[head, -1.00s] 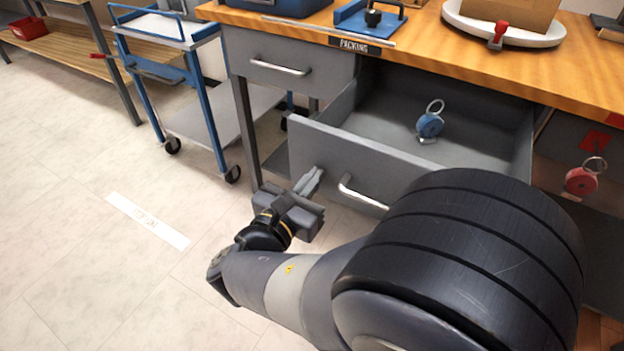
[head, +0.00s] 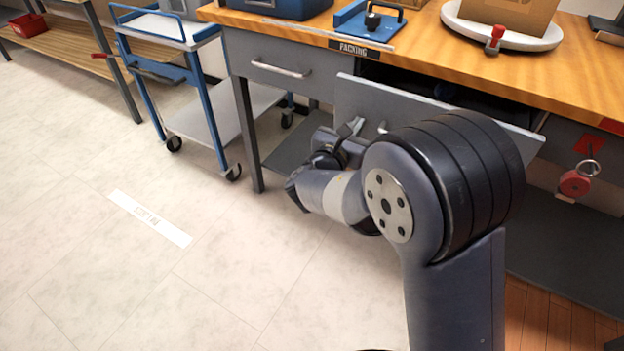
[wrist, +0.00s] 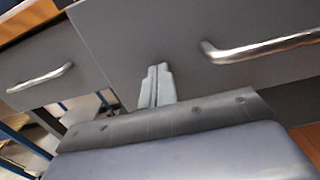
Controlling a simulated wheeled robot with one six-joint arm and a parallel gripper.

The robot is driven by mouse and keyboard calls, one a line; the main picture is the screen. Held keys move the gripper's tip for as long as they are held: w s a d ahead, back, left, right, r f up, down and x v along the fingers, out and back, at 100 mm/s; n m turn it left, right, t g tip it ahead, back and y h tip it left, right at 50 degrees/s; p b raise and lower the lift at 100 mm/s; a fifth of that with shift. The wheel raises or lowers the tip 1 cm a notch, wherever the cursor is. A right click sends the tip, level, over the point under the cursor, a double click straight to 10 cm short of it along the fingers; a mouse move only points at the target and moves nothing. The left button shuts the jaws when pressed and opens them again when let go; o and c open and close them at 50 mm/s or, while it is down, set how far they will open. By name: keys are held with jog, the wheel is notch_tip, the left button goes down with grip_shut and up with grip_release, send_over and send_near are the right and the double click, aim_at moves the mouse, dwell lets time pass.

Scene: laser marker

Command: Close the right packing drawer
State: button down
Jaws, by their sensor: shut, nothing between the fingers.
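The right packing drawer (head: 372,97) has a grey front that stands a little out from the bench, with a dark gap above it under the worktop. My arm covers much of its front in the head view. In the wrist view its front (wrist: 150,30) fills the upper middle, and its metal handle (wrist: 262,47) is at the right. My gripper (head: 354,124) is shut and empty, its fingertips (wrist: 157,70) at the drawer front, left of the handle. Whether they touch cannot be told for sure.
The left drawer (head: 258,55) is flush in the bench; its handle also shows in the wrist view (wrist: 40,78). A blue cart (head: 208,128) stands left of the bench. A red padlock-like tag (head: 574,183) hangs at the right. The floor at left is clear.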

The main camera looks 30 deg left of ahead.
jog(key=w, duration=1)
jog(key=shift+w+d, duration=0.4)
jog(key=shift+w+r, duration=0.15)
jog(key=shift+w, duration=0.1)
jog(key=shift+d+r, duration=0.1)
